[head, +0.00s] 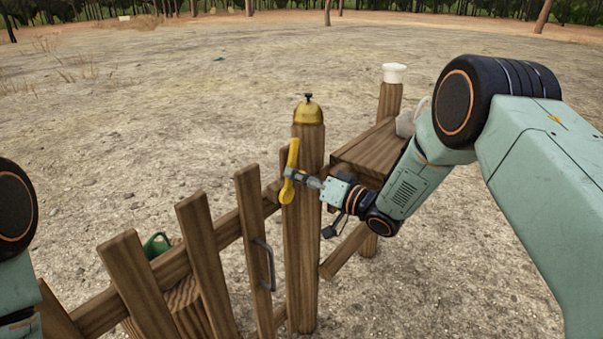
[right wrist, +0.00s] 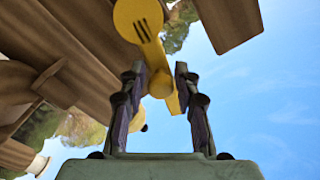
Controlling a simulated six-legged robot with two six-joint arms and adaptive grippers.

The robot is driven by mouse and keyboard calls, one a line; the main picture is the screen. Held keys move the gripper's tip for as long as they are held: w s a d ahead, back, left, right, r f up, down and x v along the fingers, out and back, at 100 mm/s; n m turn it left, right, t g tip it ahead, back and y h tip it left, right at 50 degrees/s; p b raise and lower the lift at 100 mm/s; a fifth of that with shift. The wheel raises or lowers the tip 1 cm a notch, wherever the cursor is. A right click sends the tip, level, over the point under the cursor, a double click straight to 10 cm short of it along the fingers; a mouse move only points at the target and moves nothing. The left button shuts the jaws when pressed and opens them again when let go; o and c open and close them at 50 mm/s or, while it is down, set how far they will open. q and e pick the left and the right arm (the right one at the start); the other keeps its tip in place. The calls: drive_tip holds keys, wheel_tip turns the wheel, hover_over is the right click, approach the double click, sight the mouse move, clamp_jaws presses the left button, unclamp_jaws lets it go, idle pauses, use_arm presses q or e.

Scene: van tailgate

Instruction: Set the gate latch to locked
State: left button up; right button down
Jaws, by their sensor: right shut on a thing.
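The gate latch is a yellow lever (head: 292,155) on the side of the thick wooden gate post (head: 303,245). In the head view it stands nearly upright, tilted slightly. My right gripper (head: 291,176) is shut on the lever around its middle, and its fingers hide part of it. In the right wrist view the latch's yellow round, slotted end (right wrist: 140,20) shows beyond the fingers, and its bar runs down between them (right wrist: 160,75). The wooden picket gate (head: 200,245) is left of the post. My left arm shows at the left edge, but its gripper is out of view.
A brass bell (head: 308,112) sits on the post top. A metal handle (head: 265,265) is on the gate, and a green object (head: 157,245) is behind it. A wooden shelf (head: 362,155) and a post with a white cup-like top (head: 394,73) stand behind my right gripper. Open ground lies beyond.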

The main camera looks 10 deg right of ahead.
drive_tip(key=m, duration=0.2)
drive_tip(key=shift+w+d+f+m+p, duration=0.3)
drive_tip(key=shift+m, duration=0.1)
drive_tip(key=shift+w+d+f+m+b, duration=0.45)
drive_tip(key=shift+f+m, duration=0.25)
drive_tip(key=shift+m, duration=1.45)
drive_tip(key=shift+w+d+f+m+b, duration=0.4)
drive_tip(key=shift+f+m, duration=0.3)
drive_tip(key=shift+m, duration=1.4)
drive_tip(key=shift+w+d+f+m+b, duration=0.35)
drive_tip(key=shift+d+f+m, duration=0.3)
drive_tip(key=shift+m, duration=1.5)
drive_tip(key=shift+f, duration=0.15)
